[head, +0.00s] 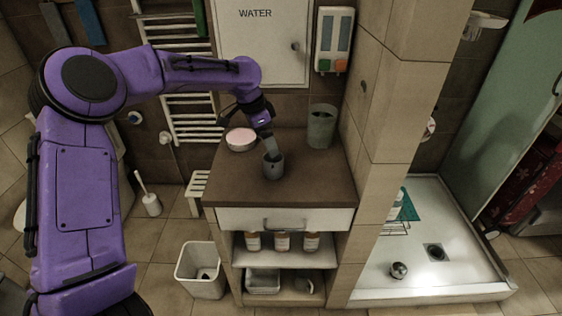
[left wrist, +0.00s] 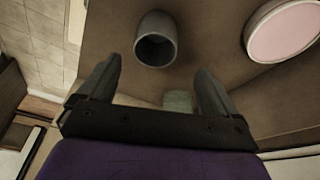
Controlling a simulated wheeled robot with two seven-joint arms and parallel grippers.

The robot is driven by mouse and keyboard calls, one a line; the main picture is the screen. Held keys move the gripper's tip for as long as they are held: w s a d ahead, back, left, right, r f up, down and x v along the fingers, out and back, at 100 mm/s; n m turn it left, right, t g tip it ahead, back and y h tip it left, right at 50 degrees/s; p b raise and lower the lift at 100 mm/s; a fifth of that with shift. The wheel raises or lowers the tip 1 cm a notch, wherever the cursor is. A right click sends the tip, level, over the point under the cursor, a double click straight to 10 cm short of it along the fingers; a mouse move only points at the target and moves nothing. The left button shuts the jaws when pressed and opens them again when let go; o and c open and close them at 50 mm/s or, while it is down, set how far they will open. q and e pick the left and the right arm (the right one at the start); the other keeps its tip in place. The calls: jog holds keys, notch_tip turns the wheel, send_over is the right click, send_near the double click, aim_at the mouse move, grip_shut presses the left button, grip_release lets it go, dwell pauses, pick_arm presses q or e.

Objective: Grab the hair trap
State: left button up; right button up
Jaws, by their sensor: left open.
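My left gripper (head: 268,148) reaches down over the brown countertop, close above a small grey cup (head: 272,168). In the left wrist view the gripper (left wrist: 158,70) has its two fingers spread, with a grey cup (left wrist: 155,40) just beyond the fingertips; nothing is seen gripped. A small round metallic object (head: 398,270), which may be the hair trap, sits on the white shower tray at the right, far from the gripper. Its details are too small to make out. A dark square drain (head: 436,252) is to its right. My right gripper is not in view.
A pale pink-topped dish (head: 240,139) and a grey-green tumbler (head: 322,126) stand on the countertop (head: 310,185). A tiled pillar (head: 385,130) separates the counter from the shower tray (head: 450,283). A white bin (head: 200,270) stands on the floor.

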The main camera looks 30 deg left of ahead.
aim_at(273, 165)
pick_arm(q)
jog(key=x, duration=0.3)
jog(key=shift+s+d+f, duration=0.15)
jog(key=shift+s+f, duration=0.05)
jog(key=shift+s, duration=0.1)
jog(key=shift+s+f, duration=0.15)
jog(key=shift+f, duration=0.15)
jog(key=x, duration=0.3)
jog(key=p+x, duration=0.1)
jog(key=x, duration=0.1)
jog(key=shift+w+d+f, duration=0.25)
jog(key=shift+w+f, duration=0.05)
jog(key=shift+s, duration=0.1)
jog(key=shift+c, duration=0.2)
jog(key=c, duration=1)
